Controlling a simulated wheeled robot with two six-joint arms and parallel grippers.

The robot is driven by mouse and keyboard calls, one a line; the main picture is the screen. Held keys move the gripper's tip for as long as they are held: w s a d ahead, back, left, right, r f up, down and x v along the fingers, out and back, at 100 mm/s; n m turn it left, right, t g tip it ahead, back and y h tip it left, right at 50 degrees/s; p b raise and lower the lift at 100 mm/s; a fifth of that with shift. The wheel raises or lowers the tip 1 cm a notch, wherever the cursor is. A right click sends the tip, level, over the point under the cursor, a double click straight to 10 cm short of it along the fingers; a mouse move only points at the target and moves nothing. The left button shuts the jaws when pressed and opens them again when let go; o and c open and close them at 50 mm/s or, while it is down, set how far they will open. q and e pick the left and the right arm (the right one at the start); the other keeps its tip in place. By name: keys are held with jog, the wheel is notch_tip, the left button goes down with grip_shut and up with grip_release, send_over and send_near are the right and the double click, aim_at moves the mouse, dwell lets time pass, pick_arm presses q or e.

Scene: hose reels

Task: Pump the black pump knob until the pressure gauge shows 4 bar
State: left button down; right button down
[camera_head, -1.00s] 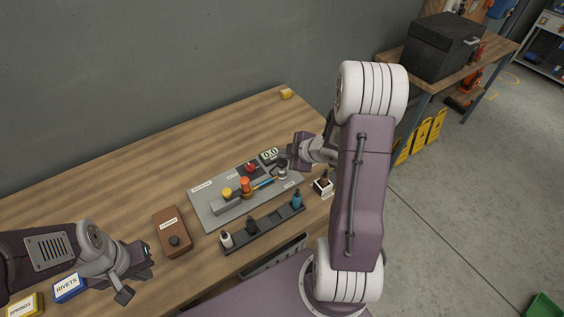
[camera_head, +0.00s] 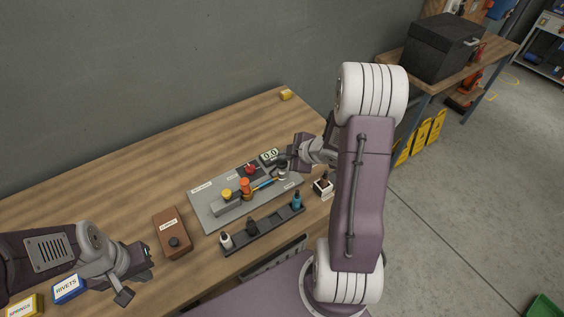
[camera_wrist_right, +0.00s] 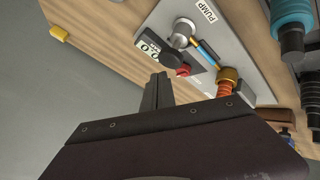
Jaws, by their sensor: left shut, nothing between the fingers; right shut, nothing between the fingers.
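The pump has a silver body (camera_wrist_right: 183,30) with a black knob (camera_wrist_right: 171,50) on top, beside the PUMP label in the right wrist view. In the head view the pump (camera_head: 283,173) is partly covered by my right gripper. The gauge (camera_head: 270,156) is a small display reading 0.0 bar; it also shows in the wrist view (camera_wrist_right: 149,45). My right gripper (camera_wrist_right: 157,78) is shut and empty, its fingertips close to the black knob; contact cannot be told. My left gripper (camera_head: 147,253) is shut and empty, beside the brown box.
The grey panel (camera_head: 203,207) also carries a red knob (camera_head: 250,169), an orange part (camera_head: 245,186) and a yellow knob (camera_head: 227,194). A black rack (camera_head: 264,228) with bottles stands in front. The brown box (camera_head: 172,221) is left. The table's back is mostly clear.

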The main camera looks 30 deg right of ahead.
aim_at(282, 162)
jog(key=shift+f, duration=0.1)
dwell(0.6)
jog(key=shift+f+b, duration=0.35)
jog(key=shift+f+b, duration=1.1)
jog(key=shift+f, duration=0.2)
dwell(1.0)
jog(key=shift+r, duration=0.1)
jog(key=shift+r+p, duration=1.65)
jog(key=shift+p, duration=0.1)
notch_tip(282, 162, up, 5)
jog(key=p, duration=0.5)
jog(key=shift+r, duration=0.1)
dwell(2.0)
